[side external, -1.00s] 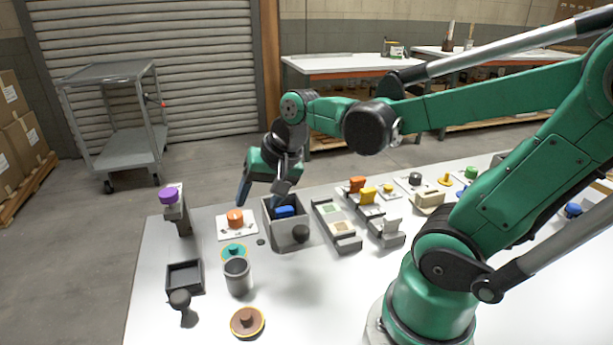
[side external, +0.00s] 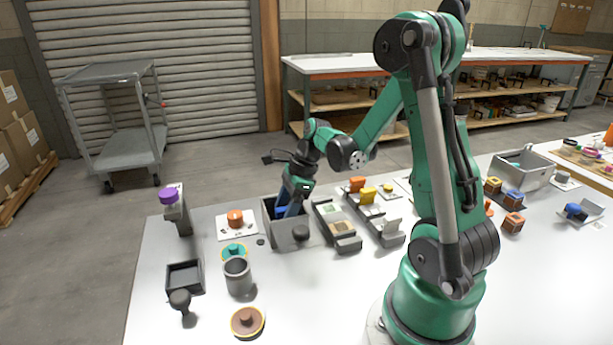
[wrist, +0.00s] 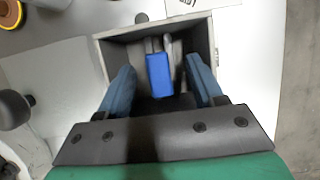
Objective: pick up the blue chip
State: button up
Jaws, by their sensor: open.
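The blue chip (wrist: 159,76) is a small blue block inside a grey open-topped box (wrist: 101,58). In the wrist view it lies between the two blue fingers of my gripper (wrist: 159,88), with a gap on each side. My gripper is open and points down into the box. In the side external view my gripper (side external: 287,208) is at the mouth of the grey box (side external: 291,236). A bit of the blue chip (side external: 281,211) shows there beside the fingers, and the rest is hidden. Grey rod-like shapes (wrist: 160,44) show by the chip's end in the wrist view.
The box walls stand close around my fingers. A white card with an orange knob (side external: 235,218) lies left of the box. A two-slot grey tray (side external: 337,227) stands close on its right. A grey cup (side external: 238,277) and black tray (side external: 184,277) are nearer the front.

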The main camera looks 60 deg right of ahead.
jog(key=shift+w+a+f, duration=0.1)
jog(key=shift+a+f, duration=0.05)
jog(key=shift+f, duration=0.3)
jog(key=shift+c, duration=0.2)
grip_shut()
jog(key=shift+r, duration=0.1)
